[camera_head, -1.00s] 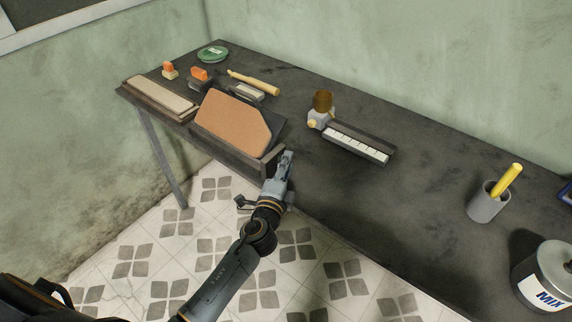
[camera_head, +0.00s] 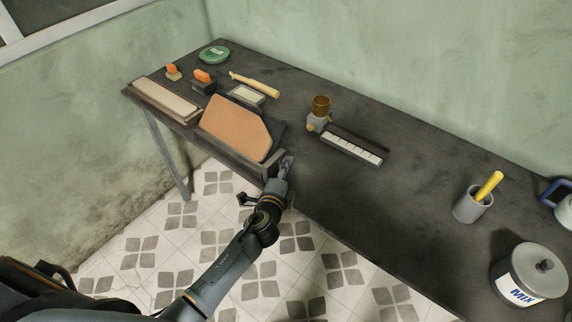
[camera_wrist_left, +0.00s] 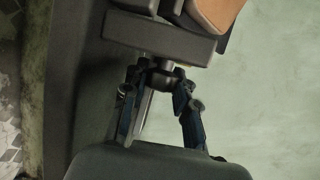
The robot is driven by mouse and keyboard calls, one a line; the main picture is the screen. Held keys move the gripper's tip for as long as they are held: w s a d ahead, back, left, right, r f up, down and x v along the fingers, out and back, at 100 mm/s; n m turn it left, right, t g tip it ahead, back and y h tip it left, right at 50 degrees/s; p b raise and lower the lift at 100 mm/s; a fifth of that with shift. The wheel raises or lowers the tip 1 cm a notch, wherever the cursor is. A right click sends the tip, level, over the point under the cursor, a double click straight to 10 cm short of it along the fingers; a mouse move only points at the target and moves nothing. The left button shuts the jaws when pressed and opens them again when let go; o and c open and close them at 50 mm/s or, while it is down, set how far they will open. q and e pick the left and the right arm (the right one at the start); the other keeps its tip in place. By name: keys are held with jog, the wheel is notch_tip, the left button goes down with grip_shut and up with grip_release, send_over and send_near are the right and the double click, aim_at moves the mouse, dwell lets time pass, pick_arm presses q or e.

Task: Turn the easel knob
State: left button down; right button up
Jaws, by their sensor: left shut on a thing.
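The easel is a dark stand (camera_head: 236,156) at the front edge of the workbench, with an orange-brown board (camera_head: 236,128) leaning on it. My left gripper (camera_head: 286,165) is at the right end of the easel. In the left wrist view, the easel's dark block (camera_wrist_left: 160,38) fills the top middle, and a small dark knob (camera_wrist_left: 162,70) sticks out of it. The left gripper's fingers (camera_wrist_left: 162,88) are around this knob, shut on it. The fingers partly hide the knob, so its turn angle cannot be told. My right gripper is not in view.
Left of the easel lie stacked boards (camera_head: 165,101) and orange-handled tools (camera_head: 203,78). Behind it are a green tin (camera_head: 214,54) and a wooden tool (camera_head: 255,85). The bench's middle right is clear.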

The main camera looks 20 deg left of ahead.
pick_arm(q)
jog(key=c, duration=1.3)
grip_release()
jog(key=shift+s, duration=0.1)
jog(key=s+r, duration=0.2)
jog(key=s, duration=0.9)
jog(key=shift+s+d+r, duration=0.15)
jog(key=shift+s+d, duration=0.15)
